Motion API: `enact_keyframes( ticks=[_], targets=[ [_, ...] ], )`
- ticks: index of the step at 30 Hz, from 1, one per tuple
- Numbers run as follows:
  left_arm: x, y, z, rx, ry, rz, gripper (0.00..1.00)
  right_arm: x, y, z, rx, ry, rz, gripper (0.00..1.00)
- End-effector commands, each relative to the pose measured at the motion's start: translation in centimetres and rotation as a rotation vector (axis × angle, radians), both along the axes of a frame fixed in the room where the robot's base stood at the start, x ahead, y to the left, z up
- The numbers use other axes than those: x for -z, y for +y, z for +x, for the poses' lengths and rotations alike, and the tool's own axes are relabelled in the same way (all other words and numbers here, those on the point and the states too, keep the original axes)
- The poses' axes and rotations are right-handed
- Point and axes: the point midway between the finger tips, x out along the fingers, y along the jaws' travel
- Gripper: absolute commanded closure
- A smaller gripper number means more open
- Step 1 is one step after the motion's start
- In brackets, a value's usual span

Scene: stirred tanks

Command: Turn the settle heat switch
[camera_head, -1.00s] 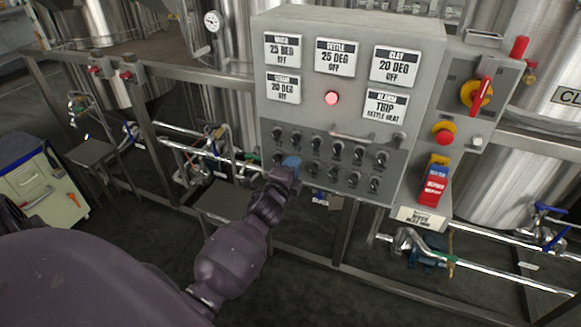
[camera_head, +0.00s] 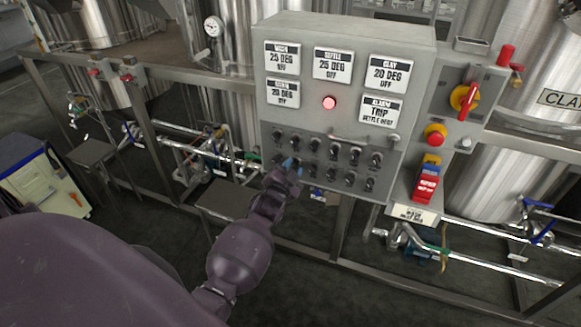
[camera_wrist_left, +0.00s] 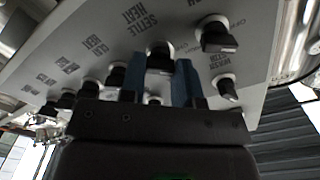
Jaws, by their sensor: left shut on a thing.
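The grey control panel (camera_head: 350,125) carries two rows of black rotary switches. My left gripper (camera_head: 289,165) reaches the lower row, left of its middle. In the left wrist view its two blue fingers (camera_wrist_left: 160,66) are shut on a black switch knob (camera_wrist_left: 160,54) beside the label "SETTLE HEAT" (camera_wrist_left: 133,18). The fingers hide the sides of the knob, and its pointing direction is hard to read. The settle display (camera_head: 332,65) seems to read 25 DEG OFF. My right gripper is not in view.
Other knobs (camera_wrist_left: 218,38) sit close on both sides. A red lamp (camera_head: 329,103) glows above the switches, and a display (camera_head: 381,109) reads TRIP. A metal handle bar crosses above the switch rows. A red-and-yellow rotary switch (camera_head: 464,98) and a red button (camera_head: 435,135) are at the right.

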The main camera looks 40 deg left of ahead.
Motion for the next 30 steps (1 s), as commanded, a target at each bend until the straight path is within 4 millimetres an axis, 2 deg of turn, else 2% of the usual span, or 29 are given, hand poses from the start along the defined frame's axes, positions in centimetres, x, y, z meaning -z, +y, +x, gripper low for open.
enact_keyframes(
  ticks=[12, 27, 28, 30],
  targets=[
    [0.0, -0.1, 0.0, 0.001, -0.037, -0.159, 0.94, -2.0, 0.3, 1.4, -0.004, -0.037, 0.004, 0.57],
    [0.0, -0.1, 0.0, 0.001, -0.043, -0.174, 0.94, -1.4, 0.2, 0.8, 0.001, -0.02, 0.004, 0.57],
    [0.0, -0.1, 0.0, 0.001, -0.043, -0.174, 0.67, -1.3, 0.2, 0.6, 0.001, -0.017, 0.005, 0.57],
    [0.0, -0.1, 0.0, 0.001, -0.043, -0.174, 0.6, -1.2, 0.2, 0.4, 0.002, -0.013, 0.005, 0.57]
  ],
)
